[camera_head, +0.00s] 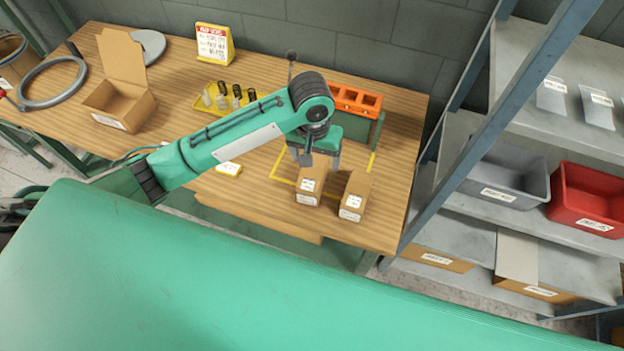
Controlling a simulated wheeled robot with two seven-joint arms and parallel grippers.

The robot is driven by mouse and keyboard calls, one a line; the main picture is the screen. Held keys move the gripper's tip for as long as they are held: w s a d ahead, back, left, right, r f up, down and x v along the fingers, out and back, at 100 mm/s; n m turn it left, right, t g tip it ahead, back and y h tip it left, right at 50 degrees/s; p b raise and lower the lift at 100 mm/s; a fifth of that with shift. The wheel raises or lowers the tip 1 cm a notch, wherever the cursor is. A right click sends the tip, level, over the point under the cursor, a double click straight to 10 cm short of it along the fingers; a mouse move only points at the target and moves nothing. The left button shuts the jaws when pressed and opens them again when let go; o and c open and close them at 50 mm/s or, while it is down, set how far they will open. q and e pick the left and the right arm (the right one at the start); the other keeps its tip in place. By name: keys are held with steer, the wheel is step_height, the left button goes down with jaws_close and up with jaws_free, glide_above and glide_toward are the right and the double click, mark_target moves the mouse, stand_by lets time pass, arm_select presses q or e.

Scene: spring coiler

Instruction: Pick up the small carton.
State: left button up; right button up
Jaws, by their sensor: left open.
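Two small closed brown cartons with white labels stand side by side on the wooden bench: a left carton (312,179) and a right carton (357,190). I cannot tell which one the task means. My left gripper (314,160) is open and points down, just behind and above the left carton. Its fingertips are partly hidden, and I cannot tell whether they touch that carton. My right gripper is not in view.
The bench (250,205) also holds an open box (122,105), a grey ring (52,84), a yellow tray (213,88) of small cylinders, a sign (214,44) and an orange rack (355,101). At the right, shelving carries a grey bin (507,178) and a red bin (590,197).

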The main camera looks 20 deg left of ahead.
mark_target(312, 173)
arm_select(q)
steer(key=shift+w+a+r+y, duration=0.3)
steer(key=shift+w+a+r, duration=0.05)
steer(key=shift+w+a, duration=0.2)
steer(key=shift+f+n, duration=0.3)
step_height(312, 173, down, 8)
steer(key=shift+r+p, duration=0.15)
steer(key=shift+p, duration=0.8)
steer(key=shift+w+a+f+p, duration=0.1)
steer(key=shift+f+p, duration=0.35)
steer(key=shift+f, duration=0.05)
step_height(312, 173, down, 3)
steer(key=shift+f+p, duration=0.2)
steer(key=shift+p, duration=0.55)
steer(key=shift+f, duration=0.5)
steer(key=shift+r, duration=0.1)
steer(key=c, duration=1.5)
